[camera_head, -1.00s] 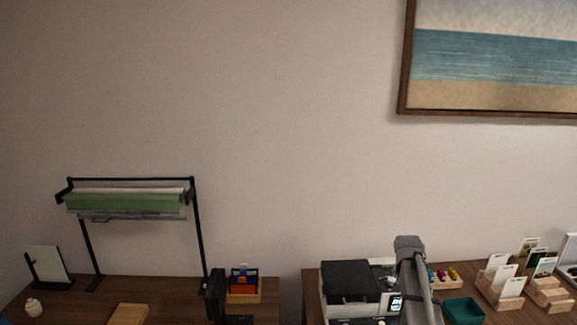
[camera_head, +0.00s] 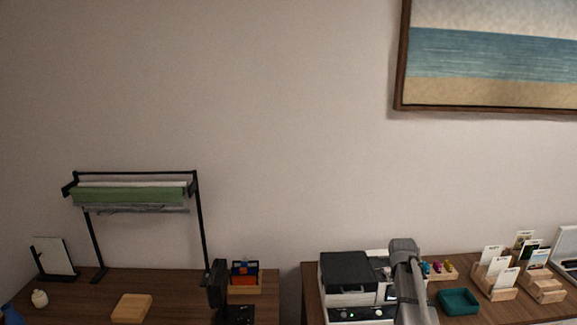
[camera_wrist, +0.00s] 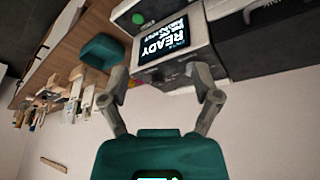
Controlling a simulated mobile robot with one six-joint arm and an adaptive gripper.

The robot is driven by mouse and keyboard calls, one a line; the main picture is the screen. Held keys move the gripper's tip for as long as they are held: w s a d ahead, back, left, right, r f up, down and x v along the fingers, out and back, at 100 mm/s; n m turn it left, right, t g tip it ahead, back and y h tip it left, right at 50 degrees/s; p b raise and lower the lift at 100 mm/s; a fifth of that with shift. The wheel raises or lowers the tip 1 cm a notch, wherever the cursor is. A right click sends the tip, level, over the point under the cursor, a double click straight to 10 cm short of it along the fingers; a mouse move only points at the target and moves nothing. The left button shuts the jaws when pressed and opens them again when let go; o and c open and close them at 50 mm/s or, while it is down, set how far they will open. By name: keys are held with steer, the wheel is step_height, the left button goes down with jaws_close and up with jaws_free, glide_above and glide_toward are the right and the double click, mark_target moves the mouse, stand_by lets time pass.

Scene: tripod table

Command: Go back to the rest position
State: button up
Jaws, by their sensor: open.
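My gripper (camera_wrist: 161,88) shows in the wrist view with its two fingers spread apart and nothing between them. Its teal body (camera_wrist: 160,150) fills the bottom middle of that view. Beyond the fingertips is a white machine with a lit screen (camera_wrist: 165,42) reading "READY", seen upside down. The fingers look apart from it, though the exact gap is hard to tell. In the head view, my grey arm stands in front of the right table (camera_head: 455,265), and my gripper is out of sight below the frame.
The white machine (camera_head: 352,314) with a black top stands left of my arm. A teal tray (camera_head: 460,302) and wooden card holders (camera_head: 500,293) are to its right. On the left table (camera_head: 75,305) stand a black frame with a green roll (camera_head: 130,195) and a wooden block (camera_head: 131,307).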

steer(key=s+a+f+n+g+y+b, duration=0.1)
steer(key=s+a+f+n+b, duration=0.2)
steer(key=s+a, duration=0.7)
steer(key=s+a+f+n+g+y+b, duration=0.1)
steer(key=s+a+f+b, duration=0.4)
steer(key=s+a, duration=0.5)
steer(key=s+f+n+g, duration=0.1)
steer(key=s+f+n, duration=0.1)
steer(key=s, duration=0.2)
steer(key=shift+a+y+b, duration=0.2)
steer(key=shift+y+b, duration=0.1)
steer(key=shift+b, duration=0.1)
steer(key=shift+f, duration=0.1)
stand_by(0.3)
